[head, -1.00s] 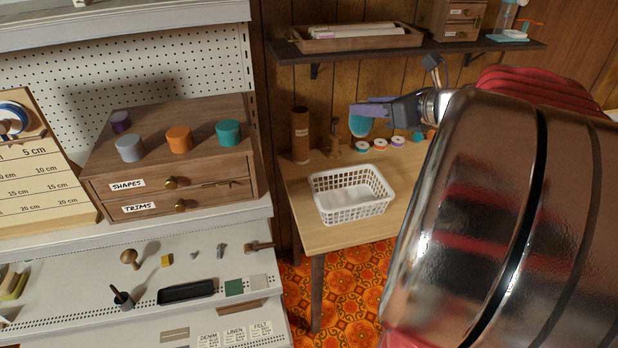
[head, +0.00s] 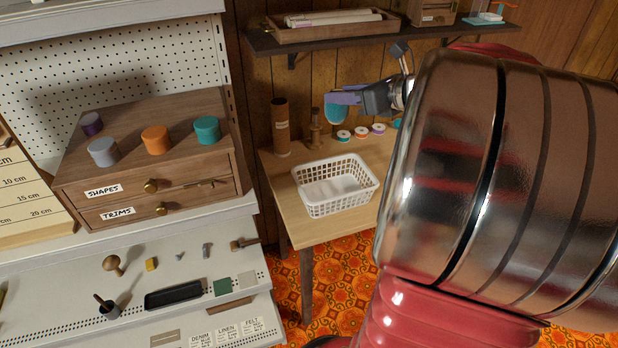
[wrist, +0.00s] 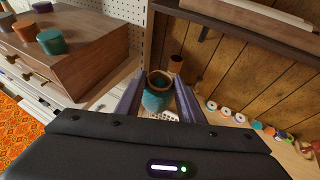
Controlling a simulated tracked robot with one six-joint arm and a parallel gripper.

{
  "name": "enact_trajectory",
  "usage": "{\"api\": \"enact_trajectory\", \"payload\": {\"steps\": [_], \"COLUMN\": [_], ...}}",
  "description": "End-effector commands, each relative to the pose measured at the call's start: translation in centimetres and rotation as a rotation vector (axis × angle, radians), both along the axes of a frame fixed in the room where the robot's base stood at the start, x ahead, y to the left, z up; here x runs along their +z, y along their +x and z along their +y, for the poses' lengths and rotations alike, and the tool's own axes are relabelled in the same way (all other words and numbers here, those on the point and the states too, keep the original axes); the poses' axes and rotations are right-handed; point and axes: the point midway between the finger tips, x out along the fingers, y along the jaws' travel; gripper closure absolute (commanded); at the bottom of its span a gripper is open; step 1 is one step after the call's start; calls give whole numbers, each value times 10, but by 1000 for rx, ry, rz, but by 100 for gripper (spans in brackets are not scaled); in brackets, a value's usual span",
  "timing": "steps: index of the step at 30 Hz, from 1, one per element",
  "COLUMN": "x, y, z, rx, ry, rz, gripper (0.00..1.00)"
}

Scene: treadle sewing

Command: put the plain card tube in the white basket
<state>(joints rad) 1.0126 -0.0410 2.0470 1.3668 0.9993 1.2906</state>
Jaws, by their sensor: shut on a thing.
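The white basket (head: 335,207) stands on the wooden table and looks empty. A brown card tube (head: 280,127) with a small pale label stands upright at the table's back left; it also shows in the wrist view (wrist: 177,64). My gripper (head: 345,98) is above the back of the table, shut on a teal round thing (head: 336,115). In the wrist view this teal thing (wrist: 156,99) sits between the fingers, with a brown ring-shaped top. Part of the basket shows below it, between the fingers. The tube is apart from my gripper.
A turned wooden piece (head: 316,130) and several thread spools (head: 344,135) stand along the table's back. A dark shelf (head: 350,38) hangs above. A drawer cabinet (head: 160,170) with coloured round pieces stands at left.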

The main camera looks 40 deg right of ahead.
Motion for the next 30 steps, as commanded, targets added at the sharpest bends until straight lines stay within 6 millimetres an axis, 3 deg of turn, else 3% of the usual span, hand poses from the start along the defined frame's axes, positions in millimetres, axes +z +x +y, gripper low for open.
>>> {"api": "enact_trajectory", "payload": {"steps": [13,30], "x": [-104,-233], "y": [50,58], "z": [-51,-81], "rx": [-150,-332], "ry": [8,6], "rz": [5,4], "gripper": [86,86]}}
